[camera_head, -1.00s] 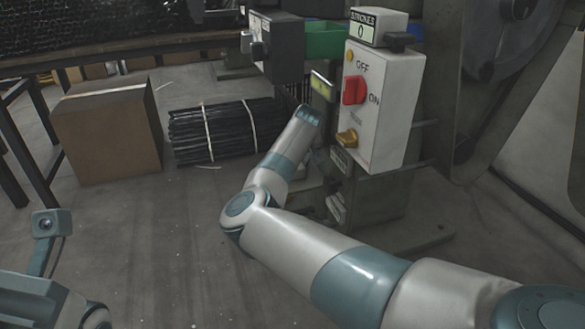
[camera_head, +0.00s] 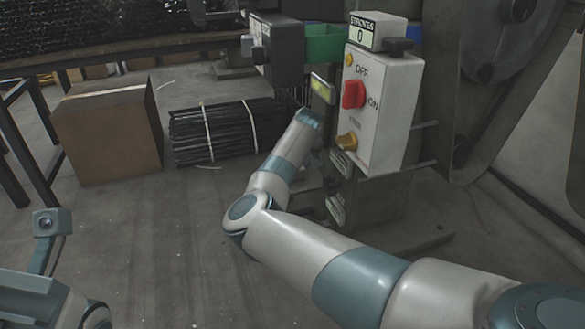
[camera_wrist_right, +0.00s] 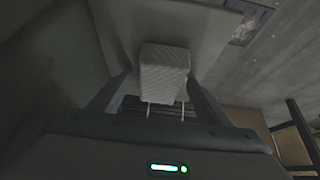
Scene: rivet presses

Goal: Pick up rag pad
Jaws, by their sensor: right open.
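The rag pad (camera_wrist_right: 164,72) is a small light grey, ribbed block in the right wrist view. My right gripper (camera_wrist_right: 158,82) is open, with one dark finger on each side of the pad. I cannot tell whether either finger touches it. In the head view my right forearm reaches to the press, and its gripper and the pad are hidden there. My left arm shows only in part at the lower left of the head view; its gripper is out of the picture.
The press's white control box (camera_head: 382,105) with a red switch stands just right of my right wrist. A dark box (camera_head: 276,50) and a green bin (camera_head: 324,42) are behind. A cardboard box (camera_head: 108,135) and a bundle of black rods (camera_head: 228,130) lie on the floor at left.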

